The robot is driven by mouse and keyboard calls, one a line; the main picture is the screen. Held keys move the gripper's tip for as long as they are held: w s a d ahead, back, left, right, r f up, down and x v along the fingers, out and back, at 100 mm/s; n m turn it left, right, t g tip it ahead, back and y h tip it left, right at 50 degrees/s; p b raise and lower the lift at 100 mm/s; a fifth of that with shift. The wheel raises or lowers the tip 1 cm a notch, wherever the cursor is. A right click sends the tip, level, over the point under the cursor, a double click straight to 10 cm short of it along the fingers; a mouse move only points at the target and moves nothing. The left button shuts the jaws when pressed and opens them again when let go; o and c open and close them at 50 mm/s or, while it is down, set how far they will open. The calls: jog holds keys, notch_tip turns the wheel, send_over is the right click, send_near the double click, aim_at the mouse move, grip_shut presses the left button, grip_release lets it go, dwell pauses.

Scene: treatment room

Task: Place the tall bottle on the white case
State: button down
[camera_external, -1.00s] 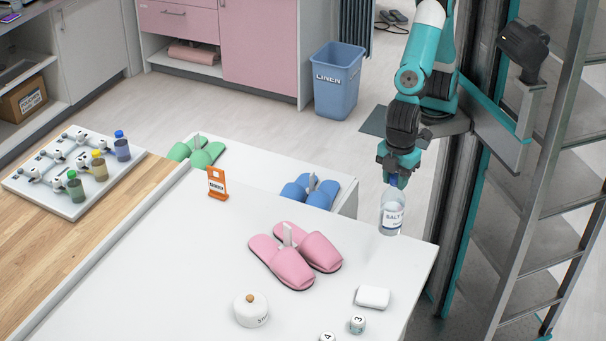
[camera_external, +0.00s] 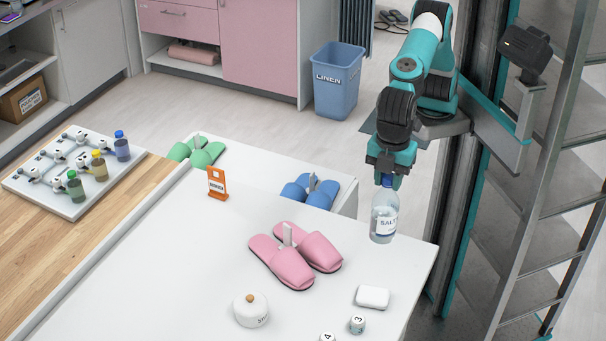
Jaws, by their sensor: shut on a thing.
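My gripper (camera_external: 391,178) is shut on the top of a tall clear bottle (camera_external: 384,222) with a blue cap and a white label. The bottle hangs upright near the back right part of the white table (camera_external: 200,270). I cannot tell whether its base touches the table top. The small white case (camera_external: 372,297) with rounded edges lies on the table, in front of the bottle and a little to its left. Nothing lies on the case.
Pink slippers (camera_external: 295,258) lie left of the case. Numbered small jars (camera_external: 357,325) stand just in front of it. A round white pot (camera_external: 251,310) and an orange sign (camera_external: 217,184) also stand on the table. A ladder (camera_external: 555,170) is at right.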

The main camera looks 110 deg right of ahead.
aim_at(385, 206)
jog(key=shift+w+a+f, duration=0.1)
jog(key=shift+a+f, duration=0.05)
jog(key=shift+f, duration=0.2)
notch_tip(385, 206, down, 19)
jog(key=p, duration=0.4)
jog(key=shift+p, duration=0.35)
jog(key=shift+f, duration=0.15)
jog(key=c, duration=0.8)
grip_release()
jog(key=shift+f, duration=0.1)
notch_tip(385, 206, up, 12)
jog(key=b, duration=0.4)
jog(key=shift+r, duration=0.2)
